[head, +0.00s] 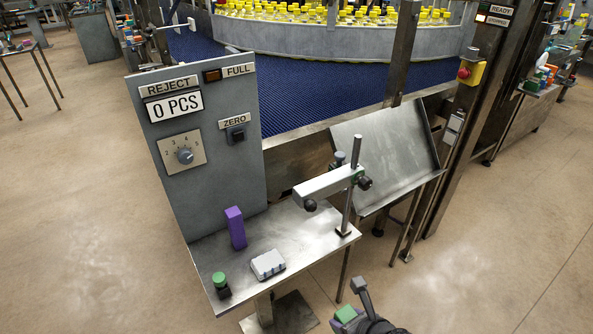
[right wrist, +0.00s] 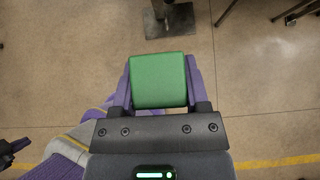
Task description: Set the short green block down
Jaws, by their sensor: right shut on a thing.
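The short green block (right wrist: 158,80) is between the two purple fingers of my right gripper (right wrist: 159,88) in the right wrist view. The gripper is shut on it, and the block's flat green face shows. In the head view the block (head: 345,314) shows small at the bottom edge, with my right gripper (head: 359,307) partly cut off by the frame. The block is held in front of and to the right of the metal shelf (head: 291,228), apart from it. My left gripper does not show in the head view.
On the shelf stand an upright purple block (head: 235,228), a pale grey ribbed piece (head: 268,264), a green-topped button (head: 220,284) and a clamp stand (head: 346,200). A grey reject panel (head: 218,135) rises behind. A tilted metal tray (head: 385,150) is at right. Bare shelf shows between these items.

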